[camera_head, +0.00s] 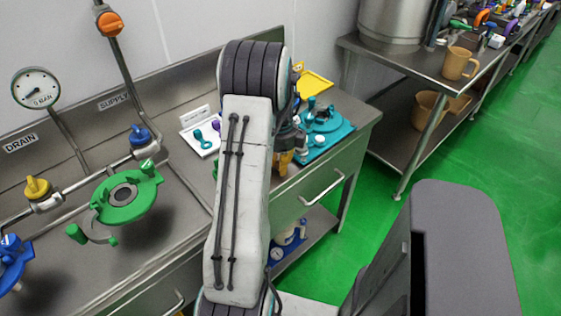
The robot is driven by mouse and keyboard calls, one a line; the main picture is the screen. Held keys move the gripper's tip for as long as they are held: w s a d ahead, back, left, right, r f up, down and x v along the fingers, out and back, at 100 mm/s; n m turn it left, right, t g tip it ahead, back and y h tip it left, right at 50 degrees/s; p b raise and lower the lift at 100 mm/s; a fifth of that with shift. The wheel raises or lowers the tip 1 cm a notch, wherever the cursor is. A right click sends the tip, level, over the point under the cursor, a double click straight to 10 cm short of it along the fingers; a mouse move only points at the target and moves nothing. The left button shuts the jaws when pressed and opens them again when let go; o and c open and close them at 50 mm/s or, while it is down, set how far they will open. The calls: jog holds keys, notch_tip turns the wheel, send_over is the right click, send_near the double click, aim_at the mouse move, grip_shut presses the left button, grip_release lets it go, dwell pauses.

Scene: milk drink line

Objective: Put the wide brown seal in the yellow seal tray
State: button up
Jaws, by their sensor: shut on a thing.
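The yellow seal tray (317,84) lies at the back of the steel bench, just right of my arm's upper end; its left part is hidden by my arm. My gripper (287,158) is partly in view beyond my arm, over the bench and left of the teal mat, lower in the picture than the yellow tray. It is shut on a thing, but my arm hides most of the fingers. An amber-brown patch shows there, and I cannot tell whether it is the wide brown seal or part of my wrist. No brown seal shows clearly elsewhere.
A teal mat (340,136) with teal fittings is right of my gripper. A white tray (199,148) with small parts is left of my arm. A green clamp (127,192) and valve pipes stand further left. A brown mug (459,63) is on the right bench.

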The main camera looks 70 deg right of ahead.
jog(key=shift+f, duration=0.45)
jog(key=shift+f, duration=0.1)
jog(key=o, duration=0.8)
jog(key=shift+o, duration=0.2)
